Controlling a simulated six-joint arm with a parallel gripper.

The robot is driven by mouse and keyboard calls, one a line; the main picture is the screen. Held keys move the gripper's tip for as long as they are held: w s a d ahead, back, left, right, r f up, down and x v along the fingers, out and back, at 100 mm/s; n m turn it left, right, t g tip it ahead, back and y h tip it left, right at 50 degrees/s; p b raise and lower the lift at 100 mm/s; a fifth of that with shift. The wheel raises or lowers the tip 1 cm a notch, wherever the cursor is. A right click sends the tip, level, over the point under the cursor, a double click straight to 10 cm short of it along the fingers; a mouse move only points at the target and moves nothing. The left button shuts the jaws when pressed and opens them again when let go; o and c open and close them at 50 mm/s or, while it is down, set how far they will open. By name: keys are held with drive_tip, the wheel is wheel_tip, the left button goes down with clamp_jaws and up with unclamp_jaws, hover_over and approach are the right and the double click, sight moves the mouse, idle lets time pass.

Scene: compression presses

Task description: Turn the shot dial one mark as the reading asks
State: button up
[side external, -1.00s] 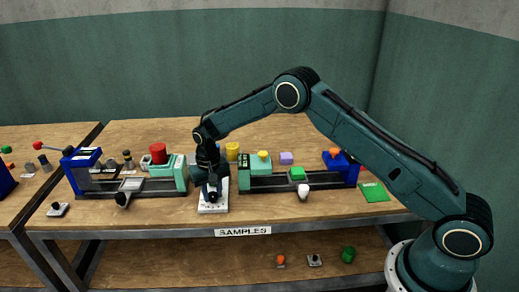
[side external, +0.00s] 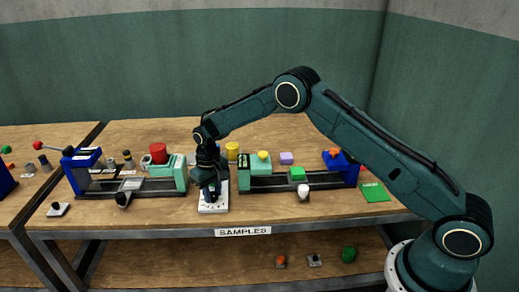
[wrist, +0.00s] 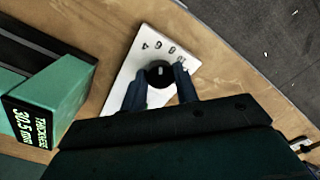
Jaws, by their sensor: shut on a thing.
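The shot dial (wrist: 160,72) is a round black knob with a pale pointer line, on a white plate (wrist: 126,85) with printed numbers along its far edge. In the wrist view my gripper (wrist: 161,82) has its two blue fingers on either side of the knob, shut on it. The pointer points towards the row of numbers, but the exact mark is hard to tell. A thickness readout (wrist: 30,120) on a green block seems to show 30.5 mm.
One press (side external: 130,187) stands left of the plate and another (side external: 300,181) right of it, both close. A yellow cylinder (side external: 232,151) stands behind. The bench's front edge, with a SAMPLES label (side external: 243,232), is just ahead of the plate.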

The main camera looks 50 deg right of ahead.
sight(213, 194)
drive_tip(key=o, duration=1)
drive_tip(key=shift+r, duration=0.1)
drive_tip(key=shift+r, duration=6.85)
